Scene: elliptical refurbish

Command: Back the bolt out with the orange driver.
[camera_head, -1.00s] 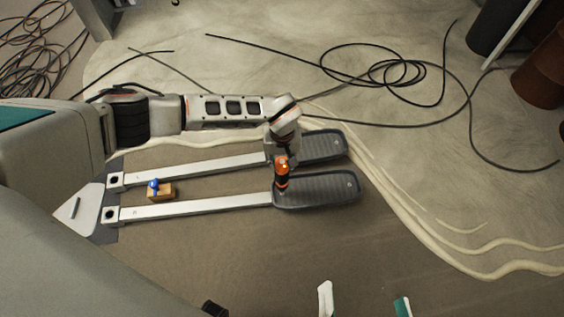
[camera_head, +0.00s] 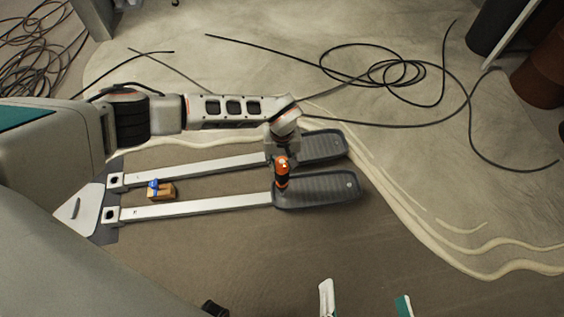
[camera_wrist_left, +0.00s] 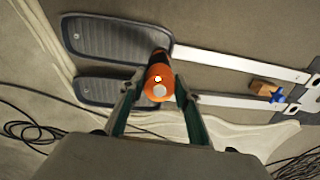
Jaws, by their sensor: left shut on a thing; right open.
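The orange driver (camera_head: 281,165) with a black band stands at the inner end of the nearer dark pedal (camera_head: 330,189). My left gripper (camera_wrist_left: 158,96) is shut around the driver's handle. In the left wrist view the orange driver (camera_wrist_left: 159,80) sits between the two teal-lined fingers, its butt end facing the camera. The driver's tip and the bolt under it are hidden, so I cannot tell whether they touch. My right gripper (camera_head: 364,293) is at the bottom of the head view, its two white and teal fingers wide apart and empty.
Two pale rails (camera_head: 200,208) run left from the pedals. A small wooden block (camera_head: 165,191) with a blue piece (camera_head: 153,186) lies between them. Black cables (camera_head: 400,75) coil on the floor behind. The floor right of the pedals is clear.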

